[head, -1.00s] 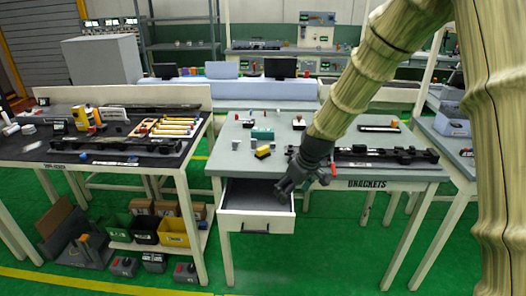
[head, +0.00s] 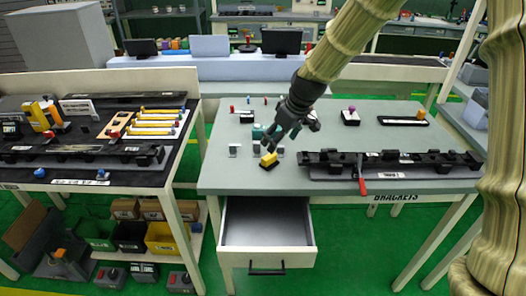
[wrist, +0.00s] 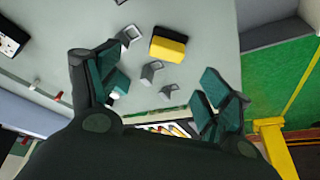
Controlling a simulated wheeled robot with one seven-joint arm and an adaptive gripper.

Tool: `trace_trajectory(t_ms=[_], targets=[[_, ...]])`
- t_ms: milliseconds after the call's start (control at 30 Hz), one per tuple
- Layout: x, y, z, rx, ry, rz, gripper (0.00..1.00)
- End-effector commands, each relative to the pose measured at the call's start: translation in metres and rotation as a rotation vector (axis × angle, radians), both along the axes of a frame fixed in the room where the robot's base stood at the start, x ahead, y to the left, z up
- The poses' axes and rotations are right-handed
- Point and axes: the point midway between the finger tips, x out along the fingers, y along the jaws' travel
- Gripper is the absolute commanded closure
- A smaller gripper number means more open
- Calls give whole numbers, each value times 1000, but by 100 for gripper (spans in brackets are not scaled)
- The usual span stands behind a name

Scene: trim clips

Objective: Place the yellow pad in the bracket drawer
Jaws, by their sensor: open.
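The yellow pad (head: 268,160), yellow on top with a dark lower part, lies on the grey bracket table near its front edge, above the drawer. It also shows in the wrist view (wrist: 168,46), beyond the fingertips and roughly between them. My gripper (head: 287,142) is just above and beside the pad, fingers spread and empty; both fingers show in the wrist view (wrist: 162,95). The bracket drawer (head: 266,258) is pulled open below the table front, and its visible floor is empty.
A long black rail (head: 390,163) with a red-handled clamp (head: 361,178) lies to the right. A second table (head: 70,175) with parts stands left, across a gap.

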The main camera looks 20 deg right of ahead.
Motion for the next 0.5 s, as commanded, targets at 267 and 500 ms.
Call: trace_trajectory(t_ms=[267,500], targets=[[-2,4,-20,1,-5,-3,21],[21,9,-51,0,7,-1,21]])
